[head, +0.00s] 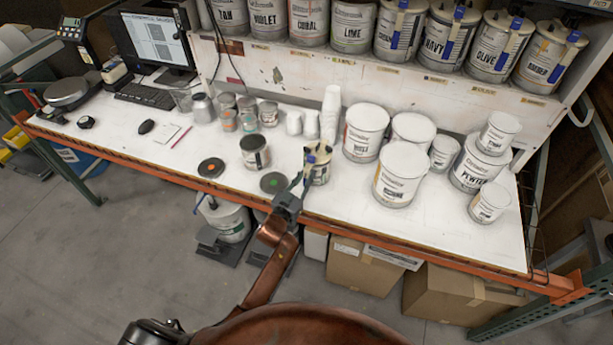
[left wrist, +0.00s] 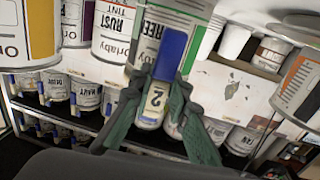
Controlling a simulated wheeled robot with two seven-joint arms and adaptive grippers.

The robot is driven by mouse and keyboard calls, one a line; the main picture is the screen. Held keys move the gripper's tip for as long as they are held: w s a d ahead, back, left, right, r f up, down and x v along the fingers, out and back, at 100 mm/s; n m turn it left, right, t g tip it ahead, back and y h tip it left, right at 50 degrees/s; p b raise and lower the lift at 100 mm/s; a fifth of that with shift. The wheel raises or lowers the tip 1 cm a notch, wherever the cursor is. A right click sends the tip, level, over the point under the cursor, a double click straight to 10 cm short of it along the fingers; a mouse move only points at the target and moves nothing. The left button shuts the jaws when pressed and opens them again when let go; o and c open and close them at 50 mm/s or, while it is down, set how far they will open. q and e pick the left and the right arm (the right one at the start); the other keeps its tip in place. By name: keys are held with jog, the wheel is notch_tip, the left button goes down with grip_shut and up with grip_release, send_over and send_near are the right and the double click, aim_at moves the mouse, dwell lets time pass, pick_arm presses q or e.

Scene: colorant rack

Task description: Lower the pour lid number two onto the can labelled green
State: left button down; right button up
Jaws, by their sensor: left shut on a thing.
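In the left wrist view, the gripper (left wrist: 170,88) is shut on the lid's blue handle (left wrist: 171,55), beside a pale tag marked 2 (left wrist: 155,100). Behind the handle a can with a green band and partly hidden letters "REEN" (left wrist: 160,27) shows upside down. The lid is at the can's top; I cannot tell whether it is seated or just above. My right gripper is not in view.
White pails (head: 401,175) crowd the right. A shelf of labelled cans (head: 350,25) runs behind.

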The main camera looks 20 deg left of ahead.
pick_arm(q)
jog(key=shift+f, duration=0.55)
jog(key=c, duration=1.7)
grip_release()
jog(key=shift+c, duration=0.2)
jog(key=s+a, duration=0.2)
jog(key=s, duration=1)
